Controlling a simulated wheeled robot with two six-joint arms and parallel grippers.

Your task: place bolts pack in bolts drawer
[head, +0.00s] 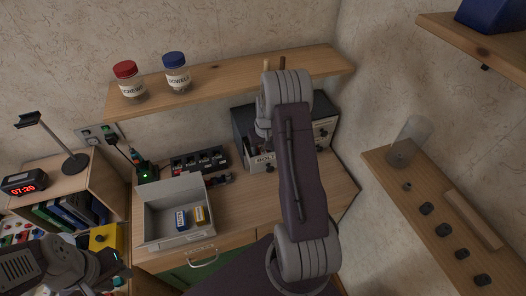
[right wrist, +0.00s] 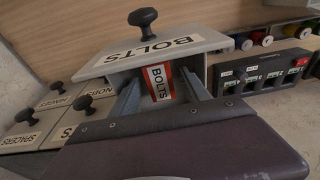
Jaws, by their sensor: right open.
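The bolts pack (right wrist: 158,82), red with a white BOLTS label, is inside the pulled-out bolts drawer (right wrist: 150,49) in the right wrist view. The drawer's grey front has a black knob. My right gripper (right wrist: 163,93) is open, with its grey fingers either side of the pack and apart from each other. In the head view my right arm covers this gripper and the pack; part of the bolts drawer (head: 264,160) shows beside the arm. My left gripper (head: 118,270) is low at the left, and its jaws are not clear.
A grey open bin (head: 160,232) on the desk holds a blue pack and a yellow pack. A black rack (head: 200,160) stands behind it. The cabinet's other drawers (right wrist: 50,102) are shut. A shelf with two jars (head: 175,75) hangs above. Clear desk (head: 240,205) lies right of the bin.

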